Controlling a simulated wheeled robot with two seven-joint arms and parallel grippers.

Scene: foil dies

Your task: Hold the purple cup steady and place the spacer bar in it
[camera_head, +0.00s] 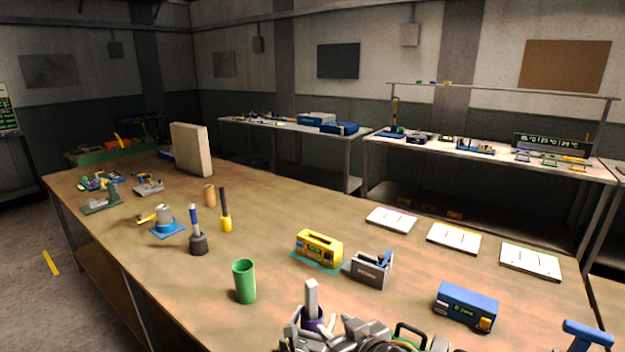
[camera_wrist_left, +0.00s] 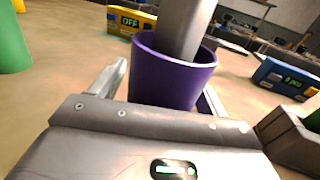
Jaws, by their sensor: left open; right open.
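The purple cup (camera_wrist_left: 172,75) stands upright between the fingers of my left gripper (camera_wrist_left: 160,92) in the left wrist view. The fingers are open, one on each side of the cup. Whether they touch it I cannot tell. In the head view the cup (camera_head: 313,321) is partly hidden by my left gripper (camera_head: 313,325) at the bottom edge. The grey spacer bar (camera_head: 311,296) stands upright in the cup, its top free. It also shows in the left wrist view (camera_wrist_left: 186,28), its lower end hidden inside the cup. My right gripper is not seen.
A green cup (camera_head: 244,282) stands to the left. A yellow device (camera_head: 319,248), a grey holder (camera_head: 371,269) and a blue device (camera_head: 466,306) stand beyond and to the right. The wooden table (camera_head: 180,290) has free room between them.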

